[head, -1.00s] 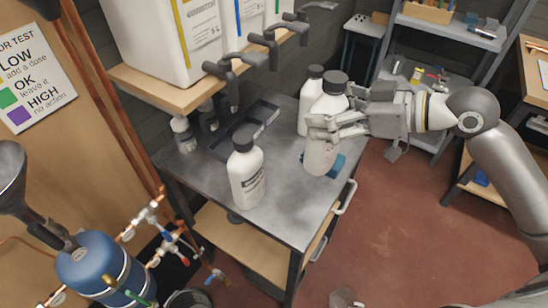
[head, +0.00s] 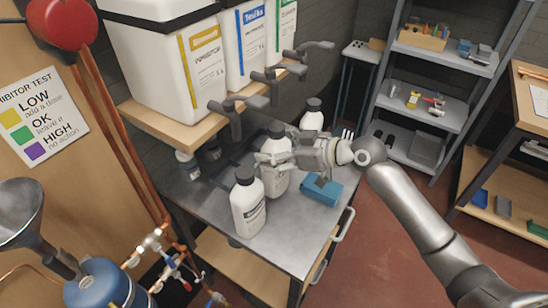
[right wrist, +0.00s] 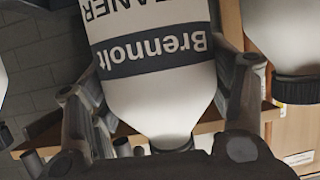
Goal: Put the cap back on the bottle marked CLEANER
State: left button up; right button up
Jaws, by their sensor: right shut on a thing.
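My right gripper (head: 272,163) is shut around a white bottle (head: 279,184) above or on the grey bench top. In the right wrist view its label (right wrist: 150,50) reads "...EANER" and "Brennolt", upside down, between both fingers. A dark top (head: 277,130) shows on this bottle in the head view. Another white bottle (head: 248,212) with a black cap (head: 244,175) stands close at the front left. A third black-capped bottle (head: 311,118) stands behind. I cannot tell whether the held bottle touches the bench. My left gripper is not in view.
A blue object (head: 321,191) lies on the bench right of the held bottle. Above the back, a wooden shelf (head: 165,122) holds large white containers with taps (head: 236,115) hanging over the bench. Small bottles (head: 188,165) stand below it. A blue vessel (head: 100,285) and piping are at lower left.

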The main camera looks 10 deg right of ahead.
notch_tip(320, 180, down, 4)
jog(key=shift+w+a+r+p, duration=0.1)
jog(key=shift+w+r+p, duration=0.1)
jog(key=shift+p, duration=0.5)
jog(key=shift+f, duration=0.2)
jog(key=o, duration=2)
jog(key=shift+c, duration=0.2)
jog(key=shift+r, duration=0.1)
